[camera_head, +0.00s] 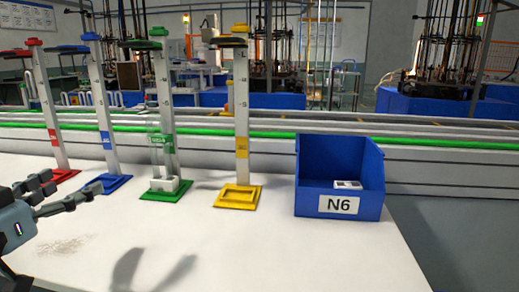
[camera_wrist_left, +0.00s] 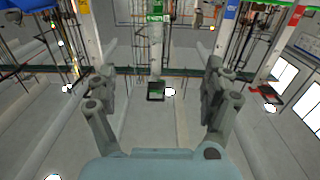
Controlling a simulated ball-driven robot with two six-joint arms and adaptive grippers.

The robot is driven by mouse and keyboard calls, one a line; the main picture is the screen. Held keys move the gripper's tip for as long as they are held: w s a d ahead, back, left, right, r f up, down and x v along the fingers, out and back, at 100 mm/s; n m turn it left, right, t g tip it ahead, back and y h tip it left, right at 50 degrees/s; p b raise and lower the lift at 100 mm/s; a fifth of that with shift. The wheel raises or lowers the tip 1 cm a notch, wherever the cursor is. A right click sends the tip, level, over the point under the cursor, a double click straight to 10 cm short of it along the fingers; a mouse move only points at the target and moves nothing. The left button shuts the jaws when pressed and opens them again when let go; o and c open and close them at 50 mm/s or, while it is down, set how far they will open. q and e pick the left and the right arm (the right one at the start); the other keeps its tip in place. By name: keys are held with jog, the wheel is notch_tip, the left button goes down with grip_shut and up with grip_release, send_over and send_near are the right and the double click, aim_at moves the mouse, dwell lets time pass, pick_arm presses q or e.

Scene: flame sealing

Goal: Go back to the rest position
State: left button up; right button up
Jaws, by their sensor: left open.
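My left gripper (camera_head: 56,192) is at the left edge in the head view, its fingers pointing right over the white table (camera_head: 300,255). In the left wrist view my left gripper (camera_wrist_left: 159,80) has its two fingers wide apart with nothing between them. My right gripper is in neither view. Four stands are in a row on the table: red (camera_head: 44,105), blue (camera_head: 102,110), green (camera_head: 163,100) and yellow (camera_head: 242,110). The green stand has a clear part and a white block (camera_head: 160,184) at its base.
A blue bin labelled N6 (camera_head: 315,190) stands right of the yellow stand, with a small white item (camera_head: 347,184) in it. The table's front middle is clear except for shadows. A conveyor with a green strip (camera_head: 420,147) runs behind the table.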

pick_arm(q)
jog(key=s+d+f+n+g+y, duration=0.1)
jog(key=s+f+g+y, duration=0.3)
jog(key=s+f+g, duration=0.45)
jog(key=s+d+f+g, duration=0.2)
jog(key=s+f+g, duration=0.15)
jog(key=s, duration=0.45)
jog(key=s+d+f+g, duration=0.2)
jog(key=s+f, duration=0.2)
jog(key=s, duration=0.5)
notch_tip(320, 180, down, 26)
jog(key=s+a+g, duration=0.1)
jog(key=s+a, duration=0.2)
jog(key=s+f+g, duration=0.1)
jog(key=s+f, duration=1.5)
jog(key=s, duration=0.2)
jog(key=shift+s+a+g, duration=0.2)
jog(key=shift+a+g, duration=0.2)
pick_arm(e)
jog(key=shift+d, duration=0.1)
